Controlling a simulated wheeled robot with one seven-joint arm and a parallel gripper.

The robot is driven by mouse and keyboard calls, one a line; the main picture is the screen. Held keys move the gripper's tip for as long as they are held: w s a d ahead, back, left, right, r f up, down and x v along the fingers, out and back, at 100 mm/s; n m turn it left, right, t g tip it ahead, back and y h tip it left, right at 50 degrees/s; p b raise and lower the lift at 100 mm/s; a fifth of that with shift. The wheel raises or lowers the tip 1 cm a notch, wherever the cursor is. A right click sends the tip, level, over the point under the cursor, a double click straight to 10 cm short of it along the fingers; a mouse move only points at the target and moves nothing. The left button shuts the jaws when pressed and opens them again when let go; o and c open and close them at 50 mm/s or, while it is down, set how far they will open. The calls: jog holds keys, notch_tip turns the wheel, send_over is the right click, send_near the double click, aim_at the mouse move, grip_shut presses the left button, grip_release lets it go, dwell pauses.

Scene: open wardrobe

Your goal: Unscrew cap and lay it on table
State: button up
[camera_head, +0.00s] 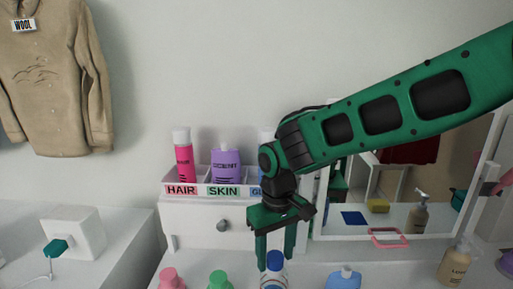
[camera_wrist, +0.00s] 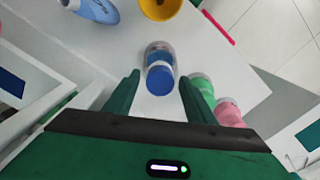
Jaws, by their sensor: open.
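A bottle with a dark blue cap (camera_head: 275,261) stands near the front of the white table (camera_head: 315,272). The cap also shows in the wrist view (camera_wrist: 160,80), with the clear-and-white bottle body (camera_wrist: 158,52) beyond it. My gripper (camera_head: 275,258) points down just above or behind the cap; the head view does not show the exact gap. In the wrist view its two green fingers (camera_wrist: 155,92) are spread on either side of the cap, with space between each finger and the cap. The lower part of the bottle is cut off by the head view's edge.
Close by are a pink-capped bottle (camera_head: 172,278), a green-capped bottle (camera_head: 219,280), a light blue bottle (camera_head: 344,278) and a tan pump bottle (camera_head: 456,262). A yellow bowl (camera_wrist: 160,8) shows in the wrist view. A labelled organiser (camera_head: 210,190) and mirror (camera_head: 400,215) stand behind.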

jog(key=c, duration=1.1)
jog(key=n, duration=0.3)
jog(key=shift+n, duration=0.3)
jog(key=n, duration=0.4)
jog(key=shift+n, duration=0.3)
jog(key=n, duration=0.9)
jog(key=o, duration=1.2)
jog(key=shift+c, duration=0.5)
